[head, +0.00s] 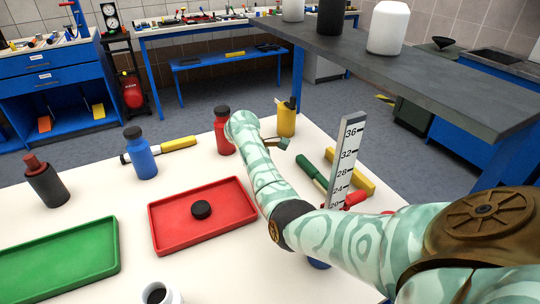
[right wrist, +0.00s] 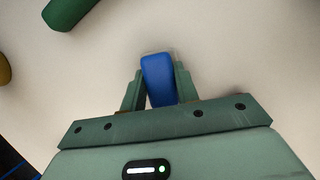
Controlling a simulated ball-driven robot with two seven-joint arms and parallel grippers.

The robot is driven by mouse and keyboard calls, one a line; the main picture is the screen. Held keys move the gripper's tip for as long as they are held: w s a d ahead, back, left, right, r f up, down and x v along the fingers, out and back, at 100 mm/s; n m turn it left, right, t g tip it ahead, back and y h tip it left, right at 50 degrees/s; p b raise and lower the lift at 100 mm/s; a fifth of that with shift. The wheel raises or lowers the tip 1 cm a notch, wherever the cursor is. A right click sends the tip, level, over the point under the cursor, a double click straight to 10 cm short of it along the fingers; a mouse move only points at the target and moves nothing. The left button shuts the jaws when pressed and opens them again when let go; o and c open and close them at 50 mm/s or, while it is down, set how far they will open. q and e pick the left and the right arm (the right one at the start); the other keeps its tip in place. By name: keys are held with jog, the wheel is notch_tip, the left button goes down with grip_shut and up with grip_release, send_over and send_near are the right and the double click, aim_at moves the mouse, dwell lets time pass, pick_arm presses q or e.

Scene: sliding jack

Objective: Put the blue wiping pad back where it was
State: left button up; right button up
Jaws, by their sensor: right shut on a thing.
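The blue wiping pad (right wrist: 158,80) is between the two green fingers of my right gripper (right wrist: 159,92) in the right wrist view. The fingers are shut on it, and its far end sticks out past their tips. White tabletop lies beneath it; I cannot tell whether the pad touches it. In the head view my right arm reaches across the table from the right, and the small gripper end (head: 283,142) shows near the red bottle and the yellow container. The pad cannot be made out there. My left gripper is not in view.
A red tray (head: 165,236) holds a black puck (head: 201,209). A green tray (head: 60,288), blue bottle (head: 140,155), red bottle (head: 221,135) and yellow container (head: 286,120) stand around. A numbered height scale (head: 345,155) rises beside my arm. A green-handled tool (head: 312,170) lies nearby.

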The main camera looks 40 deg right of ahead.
jog(key=shift+f, duration=0.2)
jog(key=o, duration=0.9)
jog(key=shift+o, duration=0.2)
jog(key=shift+r, duration=0.1)
jog(key=shift+r, duration=0.25)
jog(key=p+v, duration=0.3)
jog(key=v, duration=0.9)
jog(key=shift+p, duration=0.4)
